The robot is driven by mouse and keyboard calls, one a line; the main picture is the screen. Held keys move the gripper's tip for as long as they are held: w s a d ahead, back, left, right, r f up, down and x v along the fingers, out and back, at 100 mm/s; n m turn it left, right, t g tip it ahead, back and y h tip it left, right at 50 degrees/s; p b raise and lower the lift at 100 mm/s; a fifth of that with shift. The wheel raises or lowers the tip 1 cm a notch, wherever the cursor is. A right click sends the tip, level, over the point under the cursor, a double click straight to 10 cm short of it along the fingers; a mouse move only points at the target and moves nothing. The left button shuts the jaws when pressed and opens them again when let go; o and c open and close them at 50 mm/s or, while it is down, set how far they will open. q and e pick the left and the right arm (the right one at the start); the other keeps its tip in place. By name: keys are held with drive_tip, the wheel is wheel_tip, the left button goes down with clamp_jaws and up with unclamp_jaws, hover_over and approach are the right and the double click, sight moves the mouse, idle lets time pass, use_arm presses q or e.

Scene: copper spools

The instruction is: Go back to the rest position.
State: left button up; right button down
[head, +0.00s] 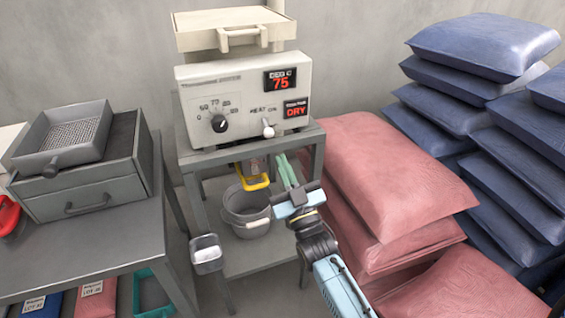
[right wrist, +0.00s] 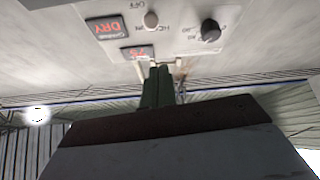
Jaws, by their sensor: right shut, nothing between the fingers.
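In the right wrist view the shut fingers (right wrist: 158,88) point toward the machine's front panel, which appears upside down. My right arm comes up from the bottom of the head view. My left gripper is in neither view.
The cream machine (head: 240,100) shows 75 and DRY on a grey stand (head: 312,140). A grey bucket (head: 247,210) stands on its lower shelf. Pink sacks (head: 390,185) and blue sacks (head: 480,45) crowd the right. A grey table (head: 90,245) with a drawer box (head: 85,180) is at left.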

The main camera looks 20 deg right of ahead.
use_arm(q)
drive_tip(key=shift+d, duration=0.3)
use_arm(e)
drive_tip(key=s+f+g, duration=0.4)
drive_tip(key=f, duration=0.8)
drive_tip(key=s+f+g, duration=0.4)
drive_tip(key=f, duration=0.8)
drive_tip(key=s+f+g, duration=0.4)
drive_tip(key=f, duration=0.9)
drive_tip(key=s+d+f+g, duration=0.3)
drive_tip(key=s+f+g, duration=0.2)
drive_tip(key=s+f, duration=0.85)
drive_tip(key=s+d+f+g, duration=0.2)
drive_tip(key=s+g, duration=0.1)
drive_tip(key=s, duration=0.8)
drive_tip(key=s+d+f+g+h, duration=0.1)
drive_tip(key=s+d+f+g, duration=0.2)
drive_tip(key=s, duration=0.9)
drive_tip(key=shift+d, duration=0.15)
